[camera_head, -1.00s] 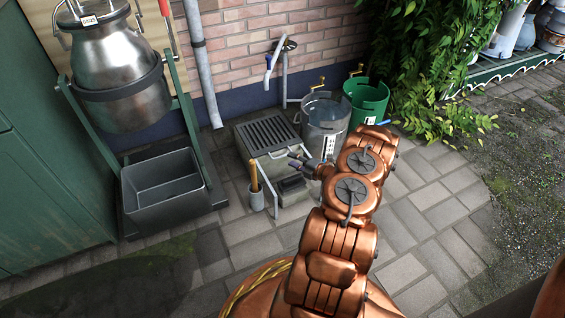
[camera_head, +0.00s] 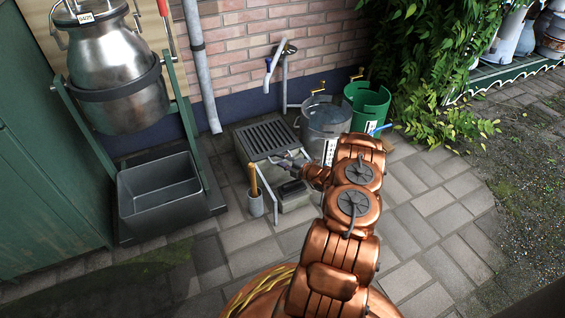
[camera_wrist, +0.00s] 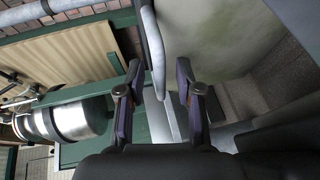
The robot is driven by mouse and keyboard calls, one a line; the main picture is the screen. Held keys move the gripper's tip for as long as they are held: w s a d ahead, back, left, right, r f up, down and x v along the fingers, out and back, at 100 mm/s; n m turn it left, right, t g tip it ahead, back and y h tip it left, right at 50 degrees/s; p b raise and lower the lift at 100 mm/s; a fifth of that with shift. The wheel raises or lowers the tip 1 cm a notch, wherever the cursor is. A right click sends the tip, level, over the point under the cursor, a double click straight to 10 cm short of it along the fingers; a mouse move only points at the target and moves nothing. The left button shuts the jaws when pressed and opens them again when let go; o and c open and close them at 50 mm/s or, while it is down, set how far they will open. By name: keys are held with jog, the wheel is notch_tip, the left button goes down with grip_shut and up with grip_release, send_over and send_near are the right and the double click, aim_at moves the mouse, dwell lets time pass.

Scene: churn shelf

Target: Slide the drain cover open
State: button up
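The drain cover is a dark slatted grate (camera_head: 268,136) on top of a low grey box (camera_head: 243,160) by the brick wall. A pale metal bar handle (camera_head: 274,157) runs along the box's front edge. My gripper (camera_head: 288,163) is at this front edge, close to the handle. In the wrist view, my gripper (camera_wrist: 158,72) is open. A grey metal bar (camera_wrist: 152,45), apparently the handle, lies between its two fingers, with a visible gap on either side. I cannot tell whether either finger touches it. The grate's slats do not show in the wrist view.
A clear bucket (camera_head: 326,121) and a green bucket (camera_head: 368,104) stand right of the box. A small pot (camera_head: 256,205) with a wooden handle stands in front. A metal churn (camera_head: 112,75) hangs above a grey bin (camera_head: 158,195) at left. Paving at front right is clear.

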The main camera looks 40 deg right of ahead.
jog(key=shift+c, duration=0.4)
grip_shut()
